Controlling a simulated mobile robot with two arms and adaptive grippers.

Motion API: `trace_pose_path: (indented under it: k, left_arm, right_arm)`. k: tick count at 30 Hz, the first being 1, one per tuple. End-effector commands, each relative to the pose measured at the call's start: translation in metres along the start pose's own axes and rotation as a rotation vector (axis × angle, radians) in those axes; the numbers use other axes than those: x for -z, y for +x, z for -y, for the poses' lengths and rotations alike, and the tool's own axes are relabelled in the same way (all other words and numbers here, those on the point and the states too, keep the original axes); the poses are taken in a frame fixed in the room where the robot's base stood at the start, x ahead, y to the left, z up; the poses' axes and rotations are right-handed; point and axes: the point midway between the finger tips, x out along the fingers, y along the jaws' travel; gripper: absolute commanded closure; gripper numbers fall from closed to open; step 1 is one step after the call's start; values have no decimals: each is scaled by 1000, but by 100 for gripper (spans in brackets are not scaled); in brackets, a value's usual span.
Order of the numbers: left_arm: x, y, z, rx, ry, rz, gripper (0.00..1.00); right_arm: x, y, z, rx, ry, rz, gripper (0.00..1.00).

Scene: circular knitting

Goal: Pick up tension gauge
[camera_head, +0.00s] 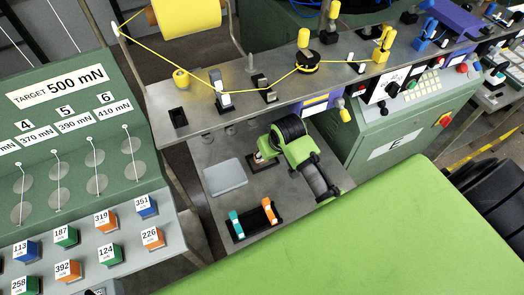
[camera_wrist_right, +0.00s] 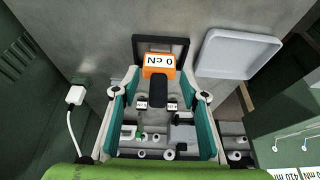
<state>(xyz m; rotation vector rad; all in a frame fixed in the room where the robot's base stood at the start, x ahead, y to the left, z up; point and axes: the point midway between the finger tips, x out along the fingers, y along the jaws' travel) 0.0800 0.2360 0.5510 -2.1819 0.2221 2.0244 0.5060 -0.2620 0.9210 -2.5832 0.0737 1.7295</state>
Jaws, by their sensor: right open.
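The tension gauge (camera_wrist_right: 158,65) has an orange head with a "0 cN" display and sits in a black holder (camera_wrist_right: 176,46) in the right wrist view. My right gripper (camera_wrist_right: 160,78) is open, with its teal fingers on either side of the gauge. I cannot tell whether they touch it. In the head view my right gripper (camera_head: 266,154) is low over the grey shelf and hides most of the gauge. My left gripper is not in view.
A grey tray (camera_head: 225,177) lies beside the gauge. A black rack (camera_head: 254,236) with teal and orange pieces stands near the shelf front. Yellow yarn (camera_head: 258,80) runs above from a spool (camera_head: 186,15). Labelled blocks (camera_head: 66,236) stand left.

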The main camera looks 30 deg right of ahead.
Motion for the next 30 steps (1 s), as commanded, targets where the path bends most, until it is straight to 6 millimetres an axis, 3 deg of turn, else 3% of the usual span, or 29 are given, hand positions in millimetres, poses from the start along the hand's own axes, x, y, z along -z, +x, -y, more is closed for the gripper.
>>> trace_pose_path:
  k: [5,10,22,23,27,30]
  left_arm:
    - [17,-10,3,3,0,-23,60]
    - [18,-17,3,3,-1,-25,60]
    - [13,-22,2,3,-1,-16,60]
    - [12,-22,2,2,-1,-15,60]
    - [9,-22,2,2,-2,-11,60]
    - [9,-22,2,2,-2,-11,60]
  right_arm:
    - [24,6,0,0,1,-1,60]
    - [46,16,0,0,1,0,60]
    - [41,30,0,0,0,1,60]
    - [41,30,0,0,0,1,62]
    - [41,30,0,0,0,1,97]
    - [41,30,0,0,0,1,97]
